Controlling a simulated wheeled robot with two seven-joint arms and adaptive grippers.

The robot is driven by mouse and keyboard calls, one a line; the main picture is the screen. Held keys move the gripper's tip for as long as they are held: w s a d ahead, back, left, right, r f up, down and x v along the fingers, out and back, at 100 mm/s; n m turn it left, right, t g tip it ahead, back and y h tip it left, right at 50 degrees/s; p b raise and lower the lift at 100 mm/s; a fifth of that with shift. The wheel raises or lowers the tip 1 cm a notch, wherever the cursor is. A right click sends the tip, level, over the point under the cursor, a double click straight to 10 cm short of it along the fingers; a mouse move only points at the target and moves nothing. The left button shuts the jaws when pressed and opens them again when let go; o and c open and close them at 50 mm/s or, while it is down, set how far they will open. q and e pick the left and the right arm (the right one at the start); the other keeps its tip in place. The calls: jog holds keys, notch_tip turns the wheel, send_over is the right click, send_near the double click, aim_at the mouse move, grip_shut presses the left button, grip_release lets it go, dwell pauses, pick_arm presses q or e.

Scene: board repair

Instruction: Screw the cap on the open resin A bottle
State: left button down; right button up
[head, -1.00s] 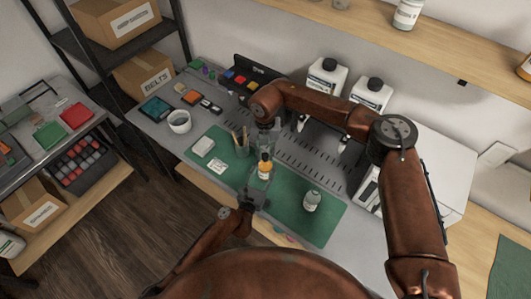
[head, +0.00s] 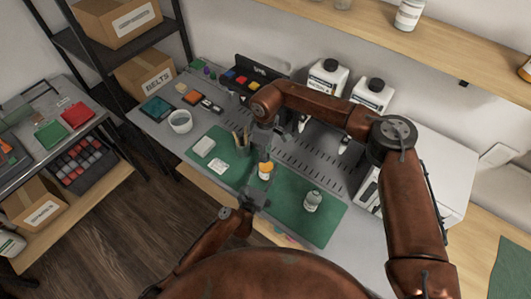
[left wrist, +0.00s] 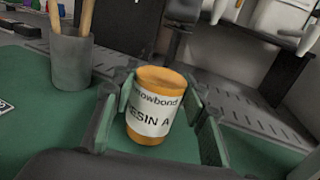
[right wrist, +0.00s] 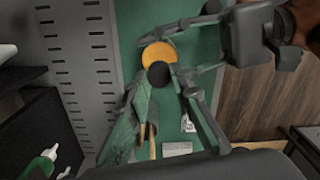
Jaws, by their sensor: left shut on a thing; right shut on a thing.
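The resin A bottle (head: 265,170) is orange with a white label, and its label reads clearly in the left wrist view (left wrist: 150,108). My left gripper (head: 254,192) is shut on the bottle, with fingers on both sides of it in the left wrist view. My right gripper (head: 263,148) is shut on a small round black cap (right wrist: 159,74), above the bottle. In the right wrist view the cap overlaps one edge of the orange bottle top (right wrist: 157,54). The fingers partly hide the cap in the head view.
A brush cup (head: 241,147) stands close to the left of the grippers. White jugs with black caps (head: 326,78) stand at the back.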

jog(key=shift+m, duration=0.3)
jog(key=o, duration=0.7)
jog(key=shift+r, duration=2.25)
jog(key=shift+c, duration=0.6)
